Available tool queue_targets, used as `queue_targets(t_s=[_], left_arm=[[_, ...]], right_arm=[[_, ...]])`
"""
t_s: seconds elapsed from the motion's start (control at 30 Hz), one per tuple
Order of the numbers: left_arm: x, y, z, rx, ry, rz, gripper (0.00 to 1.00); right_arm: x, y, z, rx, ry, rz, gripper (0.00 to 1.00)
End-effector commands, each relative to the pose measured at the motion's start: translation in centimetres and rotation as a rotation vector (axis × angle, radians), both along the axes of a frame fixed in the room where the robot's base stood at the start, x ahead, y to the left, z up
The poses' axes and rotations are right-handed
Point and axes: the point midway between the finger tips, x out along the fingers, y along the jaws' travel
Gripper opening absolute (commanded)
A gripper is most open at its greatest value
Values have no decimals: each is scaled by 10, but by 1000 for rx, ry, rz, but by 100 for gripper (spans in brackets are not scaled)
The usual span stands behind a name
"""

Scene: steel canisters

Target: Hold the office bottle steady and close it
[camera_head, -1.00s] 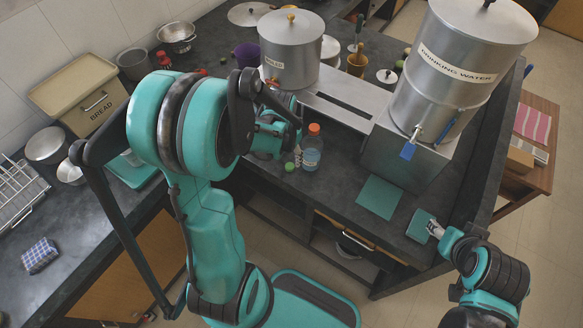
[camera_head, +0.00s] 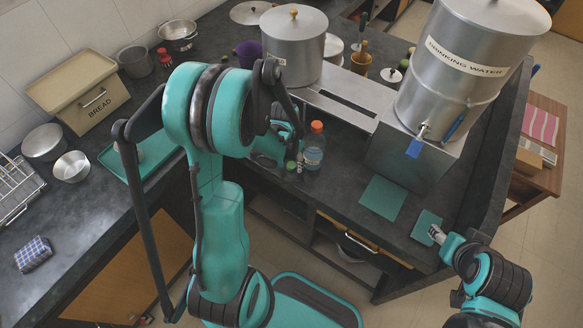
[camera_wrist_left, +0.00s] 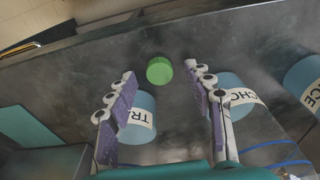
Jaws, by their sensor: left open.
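A clear bottle with an orange cap and blue label (camera_head: 314,150) stands upright on the dark counter in the head view. A small green cap (camera_head: 291,166) shows close to its left; I cannot tell which is the office bottle's. In the left wrist view a round green cap (camera_wrist_left: 159,70) lies between the fingertips of my open left gripper (camera_wrist_left: 160,76), with no finger visibly touching it. In the head view my left gripper is mostly hidden behind its own arm. My right gripper (camera_head: 437,234) is over a teal mat at the counter's right; its opening is unclear.
A teal mat (camera_head: 384,197) lies on the front counter. In the left wrist view, several blue labelled cylinders (camera_wrist_left: 232,92) stand around the fingers.

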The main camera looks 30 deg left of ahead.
Motion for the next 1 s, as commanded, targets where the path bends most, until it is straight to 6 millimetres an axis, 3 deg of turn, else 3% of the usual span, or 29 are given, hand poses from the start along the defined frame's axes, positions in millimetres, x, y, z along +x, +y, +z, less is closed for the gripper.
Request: queue_targets(t_s=[0.1,0.43,0.6,1.0], left_arm=[[1,0,-8,0,0,0,52],[1,0,-7,0,0,0,52],[1,0,-7,0,0,0,20],[1,0,-6,0,0,0,18]], right_arm=[[0,0,-3,0,0,0,48],[0,0,-2,0,0,0,48],[0,0,-2,0,0,0,48],[0,0,-2,0,0,0,48]])
